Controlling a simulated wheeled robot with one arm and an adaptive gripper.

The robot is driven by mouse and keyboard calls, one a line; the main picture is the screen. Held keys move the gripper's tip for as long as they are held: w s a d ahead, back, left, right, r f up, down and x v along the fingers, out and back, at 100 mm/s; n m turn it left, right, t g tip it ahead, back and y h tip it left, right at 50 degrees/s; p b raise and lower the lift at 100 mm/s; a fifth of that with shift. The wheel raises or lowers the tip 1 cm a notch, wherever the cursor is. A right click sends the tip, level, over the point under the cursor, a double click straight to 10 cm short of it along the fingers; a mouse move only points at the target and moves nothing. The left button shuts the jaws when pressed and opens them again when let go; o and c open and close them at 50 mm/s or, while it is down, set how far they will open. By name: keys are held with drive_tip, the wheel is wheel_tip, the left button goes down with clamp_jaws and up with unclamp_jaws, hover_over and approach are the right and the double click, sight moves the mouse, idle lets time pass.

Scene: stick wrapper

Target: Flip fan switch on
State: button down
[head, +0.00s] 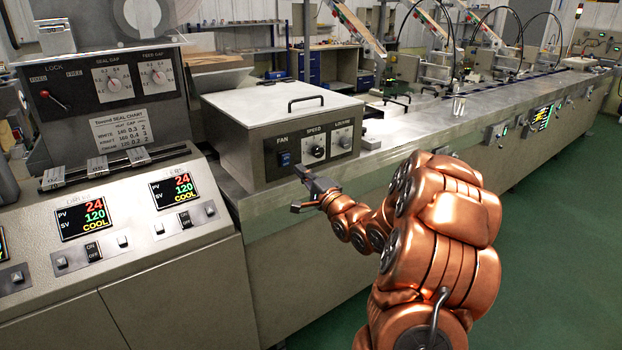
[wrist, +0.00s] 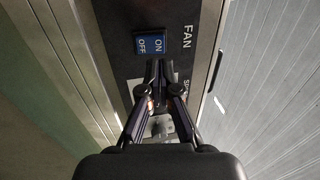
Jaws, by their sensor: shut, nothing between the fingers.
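The fan switch (head: 284,159) is a blue rocker under the FAN label on the dark front panel of a grey metal box (head: 232,140). In the wrist view the fan switch (wrist: 151,44) shows the words ON and OFF; I cannot tell which side is pressed. My gripper (head: 300,170) is shut and empty, just in front of the panel and slightly to the right of and below the switch. In the wrist view my gripper (wrist: 160,64) has its fingertips together close to the switch's edge. I cannot tell whether they touch it.
The SPEED knob (head: 314,152) and LOUVRE knob (head: 344,142) sit to the right of the switch. A console with lit displays (head: 83,218) and toggles stands at left. The steel counter (head: 400,135) runs away to the right. Green floor (head: 555,230) is open at right.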

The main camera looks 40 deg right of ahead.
sight(287, 158)
drive_tip(key=shift+w+r+p, duration=0.2)
drive_tip(key=shift+w+p, duration=0.1)
drive_tip(key=shift+w, duration=0.95)
drive_tip(key=shift+w+r+p, duration=0.2)
drive_tip(key=shift+w+p, duration=0.05)
drive_tip(key=shift+w, duration=0.95)
drive_tip(key=shift+r, duration=0.15)
drive_tip(key=shift+w+r+g+p, duration=0.25)
drive_tip(key=shift+r+g+p, duration=0.15)
drive_tip(key=shift+p, duration=0.7)
drive_tip(key=shift+f+b, duration=0.4)
drive_tip(key=s+r+b, duration=0.1)
drive_tip(key=s+r, duration=0.1)
drive_tip(key=s, duration=1.2)
drive_tip(key=shift+a+r, duration=0.15)
drive_tip(key=shift+r, duration=0.1)
drive_tip(key=shift+w, duration=0.1)
